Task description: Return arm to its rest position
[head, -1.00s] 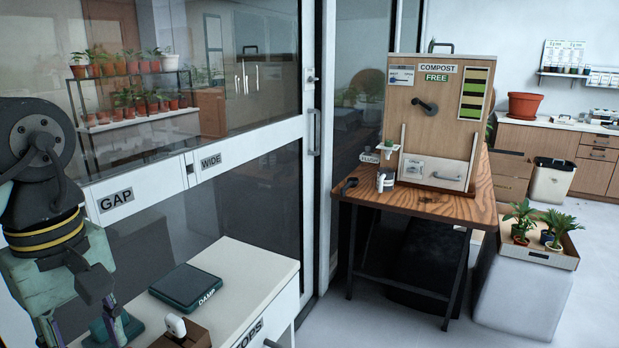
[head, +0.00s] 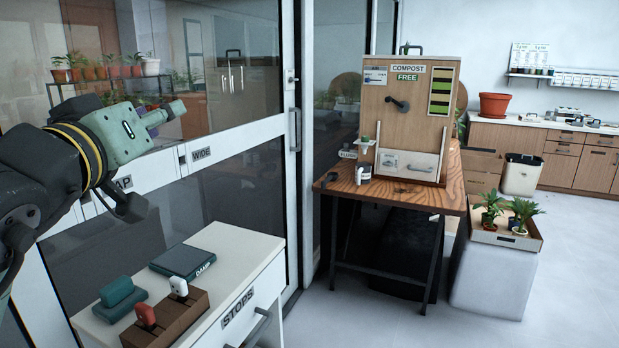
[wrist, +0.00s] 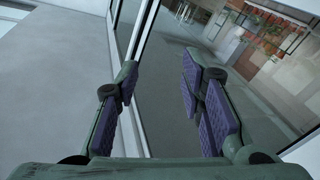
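My gripper (head: 172,114) is raised at the left of the head view, in front of the glass wall and above the white drawer cabinet. It points to the right. In the wrist view my gripper (wrist: 157,90) shows two fingers with purple pads standing well apart. Nothing is between the pads, and the gripper touches nothing that I can see. The wrist view looks past the fingers at a tilted glass panel (wrist: 200,60) with a white frame.
The white cabinet (head: 232,240) labelled STOPS stands below, with a dark green DAMP pad (head: 183,261), a green block (head: 118,300) and a wooden holder (head: 188,322) on top. A wooden table (head: 400,192) carries the compost box (head: 425,105). Potted palms (head: 522,212) stand in a tray (head: 525,241) at right.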

